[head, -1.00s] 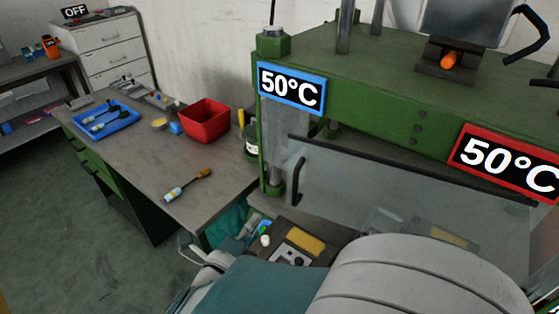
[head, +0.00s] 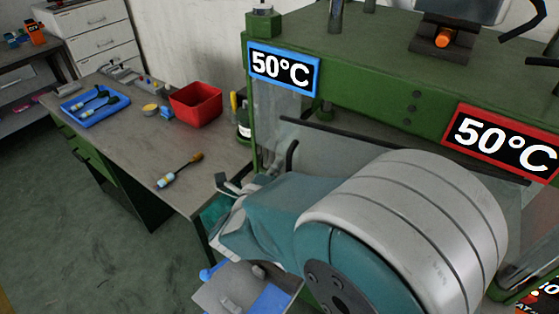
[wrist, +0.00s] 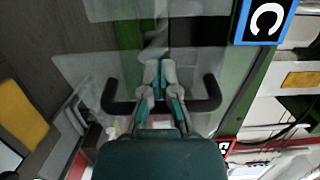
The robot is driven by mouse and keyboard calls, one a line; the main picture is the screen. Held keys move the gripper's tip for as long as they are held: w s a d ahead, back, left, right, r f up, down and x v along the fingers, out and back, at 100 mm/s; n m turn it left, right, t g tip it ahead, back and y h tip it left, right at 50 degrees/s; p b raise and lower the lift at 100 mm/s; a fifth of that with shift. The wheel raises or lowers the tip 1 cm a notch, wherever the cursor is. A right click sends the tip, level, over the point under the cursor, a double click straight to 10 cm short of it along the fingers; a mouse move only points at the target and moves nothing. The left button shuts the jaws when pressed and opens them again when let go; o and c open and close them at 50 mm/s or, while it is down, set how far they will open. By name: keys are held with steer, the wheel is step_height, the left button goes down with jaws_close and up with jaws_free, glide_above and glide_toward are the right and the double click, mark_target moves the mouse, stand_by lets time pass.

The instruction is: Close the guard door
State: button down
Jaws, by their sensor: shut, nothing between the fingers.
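The guard door is a clear panel (head: 335,148) with a dark top edge, low on the front of the green press. Its black handle (head: 291,158) shows at the panel's left side. In the wrist view the clear door (wrist: 100,72) lies ahead, and the black U-shaped handle (wrist: 110,97) spans both sides of my gripper (wrist: 160,66). My fingers are shut together and empty, overlapping the handle's middle. I cannot tell whether they touch it. In the head view my gripper (head: 222,183) is left of the handle, and my arm hides the door's lower part.
The green press (head: 380,75) carries a blue-framed 50°C sign (head: 284,70) and a red-framed one (head: 502,143). A workbench (head: 120,130) at left holds a red bin (head: 196,104), a blue tray (head: 94,106) and a screwdriver-like tool (head: 180,171). Floor at lower left is clear.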

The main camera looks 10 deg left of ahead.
steer(key=shift+w+d, duration=0.1)
steer(key=shift+w, duration=0.35)
steer(key=w+d+m+h, duration=0.1)
steer(key=w+d+h, duration=0.1)
steer(key=w, duration=0.7)
steer(key=shift+w+d+r, duration=0.2)
steer(key=shift+w+d, duration=0.05)
steer(key=shift+w, duration=0.1)
